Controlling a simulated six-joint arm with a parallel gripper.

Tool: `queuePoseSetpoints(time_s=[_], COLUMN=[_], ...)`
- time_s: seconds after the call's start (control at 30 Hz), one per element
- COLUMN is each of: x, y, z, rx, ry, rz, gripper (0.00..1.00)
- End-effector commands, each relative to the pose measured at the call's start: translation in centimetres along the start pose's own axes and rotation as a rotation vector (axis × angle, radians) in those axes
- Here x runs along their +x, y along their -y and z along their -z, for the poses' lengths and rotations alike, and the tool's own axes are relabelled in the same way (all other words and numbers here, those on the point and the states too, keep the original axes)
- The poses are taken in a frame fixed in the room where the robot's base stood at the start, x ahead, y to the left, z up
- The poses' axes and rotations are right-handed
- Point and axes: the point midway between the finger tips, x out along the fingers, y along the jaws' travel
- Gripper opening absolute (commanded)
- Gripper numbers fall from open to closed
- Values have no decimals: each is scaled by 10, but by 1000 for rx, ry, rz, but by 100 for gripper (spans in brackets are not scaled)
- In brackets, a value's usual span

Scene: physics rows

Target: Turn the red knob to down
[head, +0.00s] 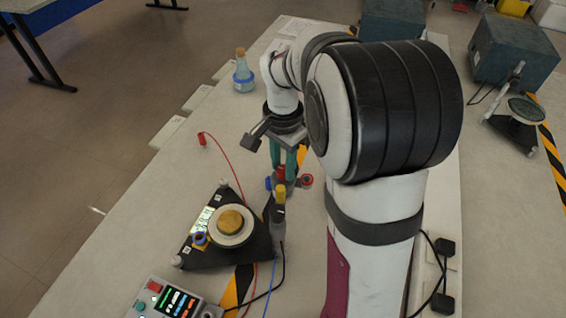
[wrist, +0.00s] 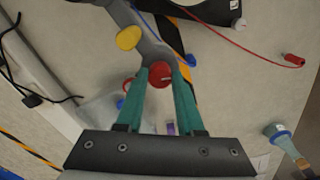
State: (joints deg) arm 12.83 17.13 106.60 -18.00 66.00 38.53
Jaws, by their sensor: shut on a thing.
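The red knob (wrist: 160,75) shows in the wrist view as a round red cap between my two teal fingertips. It sits on a grey pipe-like fitting (wrist: 150,45). My gripper (wrist: 160,72) is shut on the red knob, one finger on each side. In the head view my gripper (head: 283,170) reaches down over the fitting from above, and the fingers largely hide the held knob. I cannot tell which way the knob points.
A yellow knob (wrist: 130,38) is close by on the same fitting. A black triangular device (head: 253,248) with a round dial stands at front left. A blue bottle (head: 243,75) stands farther back. A red cable (head: 228,160) loops across the table's left side.

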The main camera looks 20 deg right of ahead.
Motion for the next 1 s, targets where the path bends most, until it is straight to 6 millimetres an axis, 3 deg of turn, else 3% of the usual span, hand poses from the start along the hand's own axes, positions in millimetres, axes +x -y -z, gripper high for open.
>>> queuePoseSetpoints(time_s=[0.17, 0.2, 0.33, 0.6, 0.73, 0.87, 1.0], x=[-1, -1, -1, -1, -12, -47, -94], y=[0, 0, 0, 0, 1, 1, 1], z=[0, 0, 0, 0, 0, 1, 1], rx=[0, 0, -1, -1, -1, -1, 0], ry=[-1, -1, -1, -1, -1, -4, -5], rz=[2, 2, 2, 1, 3, 6, 6], gripper=[0, 42, 65, 67, 67, 67, 67])
